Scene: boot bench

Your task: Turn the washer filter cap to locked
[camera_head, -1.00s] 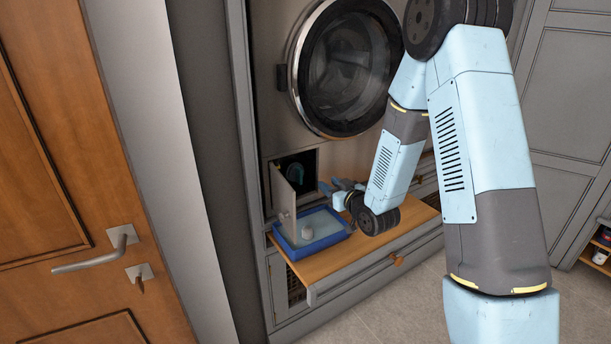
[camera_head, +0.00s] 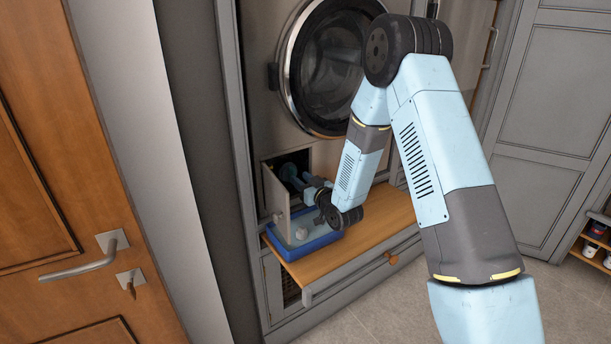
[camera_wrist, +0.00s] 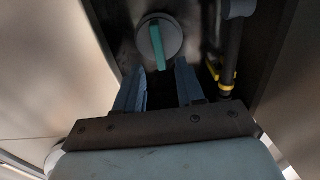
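The washer filter cap (camera_wrist: 160,40) is a round grey disc with a raised teal grip bar, inside the dark filter recess. In the wrist view the bar stands nearly upright, tilted slightly. The cap also shows small in the head view (camera_head: 288,171). My gripper (camera_wrist: 160,78) has its two blue fingers spread apart below the cap, with nothing between them. In the head view my gripper (camera_head: 306,184) is at the mouth of the recess, close to the cap. Whether a fingertip touches the cap cannot be told.
The small filter door (camera_head: 275,201) stands open left of the recess. A dark hose with a yellow clip (camera_wrist: 228,84) hangs right of the cap.

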